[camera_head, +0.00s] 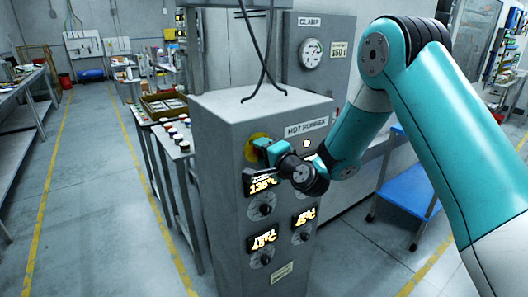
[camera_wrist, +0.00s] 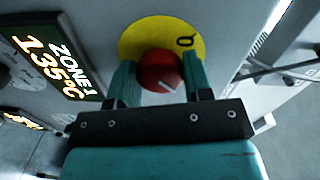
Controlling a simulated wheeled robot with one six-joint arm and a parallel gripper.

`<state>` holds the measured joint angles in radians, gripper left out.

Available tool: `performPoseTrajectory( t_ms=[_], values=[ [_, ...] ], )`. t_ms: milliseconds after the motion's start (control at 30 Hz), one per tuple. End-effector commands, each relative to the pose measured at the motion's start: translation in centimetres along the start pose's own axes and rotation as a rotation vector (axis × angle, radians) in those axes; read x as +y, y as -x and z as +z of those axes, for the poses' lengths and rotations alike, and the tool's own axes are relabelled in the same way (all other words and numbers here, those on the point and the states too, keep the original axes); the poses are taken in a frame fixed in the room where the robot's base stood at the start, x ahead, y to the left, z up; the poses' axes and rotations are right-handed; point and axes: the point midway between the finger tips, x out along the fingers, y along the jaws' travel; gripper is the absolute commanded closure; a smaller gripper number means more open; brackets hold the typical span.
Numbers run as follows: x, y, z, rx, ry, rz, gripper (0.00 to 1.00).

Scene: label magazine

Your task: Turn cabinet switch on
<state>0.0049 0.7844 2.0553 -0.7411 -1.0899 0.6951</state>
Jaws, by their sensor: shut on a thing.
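The cabinet (camera_head: 222,190) is a tall grey box labelled "HOT RUNNER". Its switch is a red round knob (camera_wrist: 160,70) with a pale mark, on a yellow disc (camera_wrist: 190,38). The yellow disc also shows in the head view (camera_head: 255,147), partly behind my gripper (camera_head: 256,160). In the wrist view my gripper (camera_wrist: 160,75) has one finger on each side of the red knob and is shut on it. The knob itself is hidden in the head view.
Lit displays, one reading 135°C (camera_head: 263,185), and black dials (camera_head: 262,210) sit below the switch. Cables (camera_head: 264,60) hang over the cabinet top. A table with small pots (camera_head: 176,135) stands left. A blue step (camera_head: 408,190) stands right. The left floor is clear.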

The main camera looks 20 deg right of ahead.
Motion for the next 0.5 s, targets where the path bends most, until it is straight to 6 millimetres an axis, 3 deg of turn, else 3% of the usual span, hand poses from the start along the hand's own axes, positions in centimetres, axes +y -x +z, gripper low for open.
performPoseTrajectory(
  t_ms=[500],
  values=[
    [0.06,0.03,-0.15,0.001,-0.033,0.0,0.78]
  ],
)
